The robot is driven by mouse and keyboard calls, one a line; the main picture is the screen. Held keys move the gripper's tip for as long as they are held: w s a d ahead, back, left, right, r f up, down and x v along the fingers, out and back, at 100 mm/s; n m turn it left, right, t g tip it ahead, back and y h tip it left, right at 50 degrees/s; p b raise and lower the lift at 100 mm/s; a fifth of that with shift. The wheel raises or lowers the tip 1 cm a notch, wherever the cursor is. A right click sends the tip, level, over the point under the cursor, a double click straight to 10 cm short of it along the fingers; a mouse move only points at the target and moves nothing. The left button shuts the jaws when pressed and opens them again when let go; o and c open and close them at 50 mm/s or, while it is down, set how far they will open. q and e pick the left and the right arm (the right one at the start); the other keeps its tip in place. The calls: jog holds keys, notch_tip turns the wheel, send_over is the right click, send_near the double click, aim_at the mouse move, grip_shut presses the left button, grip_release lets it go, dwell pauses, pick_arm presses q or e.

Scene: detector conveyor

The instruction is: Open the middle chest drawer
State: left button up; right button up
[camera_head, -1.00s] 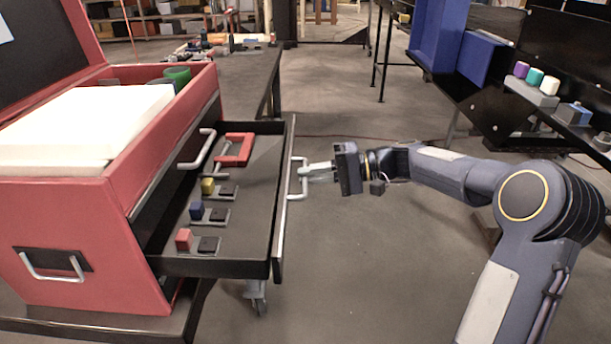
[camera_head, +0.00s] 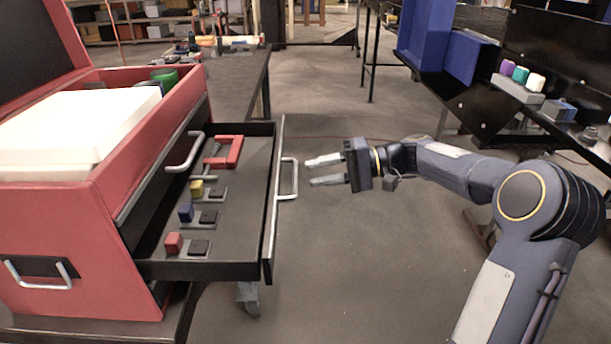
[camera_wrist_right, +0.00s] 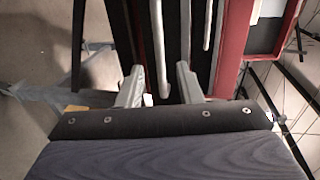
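The red tool chest (camera_head: 75,233) stands on a dark table at the left with its lid raised. One of its drawers (camera_head: 232,240) is pulled well out to the right. Its silver handle (camera_head: 293,180) is on the outer face. Another chest handle (camera_head: 184,155) shows above it, on a front that is not pulled out. My right gripper (camera_head: 309,173) is open and empty, its fingers pointing left and just right of the drawer handle, apart from it. In the right wrist view, the open fingers (camera_wrist_right: 160,80) face the chest's handles. My left gripper is not in view.
A black stand (camera_head: 479,99) with a blue bin is at the right. The floor between is clear.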

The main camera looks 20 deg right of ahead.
jog(key=shift+v, duration=1.75)
jog(key=s+a+r+g+h+p, duration=0.15)
jog(key=s+a+h, duration=0.4)
jog(key=s, duration=0.65)
jog(key=s+f+n+t+h+p, duration=0.1)
jog(key=s+f, duration=0.3)
jog(key=s, duration=0.4)
jog(key=s+f+t+h+p, duration=0.1)
jog(key=s+f+h, duration=0.3)
jog(key=s, duration=0.5)
jog(key=shift+s+a+f+n+p, duration=0.2)
jog(key=shift+n+p, duration=0.15)
jog(key=shift+n, duration=0.05)
